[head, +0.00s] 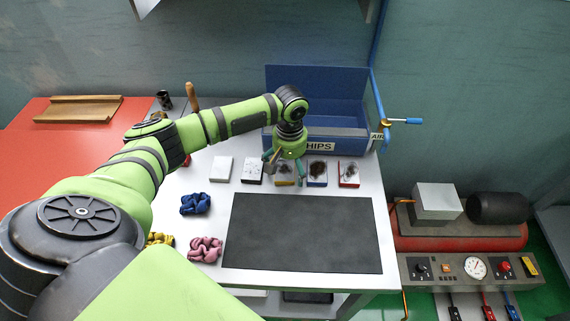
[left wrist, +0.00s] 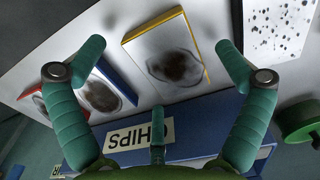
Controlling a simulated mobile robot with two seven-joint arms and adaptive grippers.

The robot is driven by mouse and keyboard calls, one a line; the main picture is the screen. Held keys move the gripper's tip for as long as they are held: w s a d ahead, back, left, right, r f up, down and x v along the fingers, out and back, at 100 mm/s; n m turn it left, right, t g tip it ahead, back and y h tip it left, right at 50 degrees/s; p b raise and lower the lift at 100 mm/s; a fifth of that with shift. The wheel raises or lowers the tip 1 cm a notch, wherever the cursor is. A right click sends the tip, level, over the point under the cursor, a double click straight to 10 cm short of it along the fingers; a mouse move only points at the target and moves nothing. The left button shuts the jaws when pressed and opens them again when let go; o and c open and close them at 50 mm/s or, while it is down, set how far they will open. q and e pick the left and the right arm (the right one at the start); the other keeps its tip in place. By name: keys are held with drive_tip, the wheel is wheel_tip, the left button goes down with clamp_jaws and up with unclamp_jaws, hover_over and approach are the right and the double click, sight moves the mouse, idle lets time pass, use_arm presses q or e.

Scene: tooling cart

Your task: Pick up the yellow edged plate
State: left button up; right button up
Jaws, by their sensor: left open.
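The yellow edged plate (head: 286,182) lies on the white cart top, in the middle of a row of small plates in front of the blue chips bin. In the left wrist view the plate (left wrist: 160,62) is pale with a dark smudge and a yellow edge. My left gripper (head: 280,163) is directly over it in the head view and partly hides it. In the left wrist view the open fingers (left wrist: 160,50) stand on either side of the plate, apart from it, with nothing held. My right gripper is not in view.
Blue-edged (head: 317,171) and red-edged (head: 349,173) plates lie to the right, a black-edged one (head: 252,170) and a plain one (head: 221,168) to the left. The blue bin (head: 315,90) stands close behind. A black mat (head: 300,235) lies clear in front. Knotted cloths (head: 195,204) lie at left.

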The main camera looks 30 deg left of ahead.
use_arm(q)
drive_tip(key=shift+s+r, duration=0.1)
drive_tip(key=c, duration=1.9)
drive_tip(key=shift+o, duration=0.2)
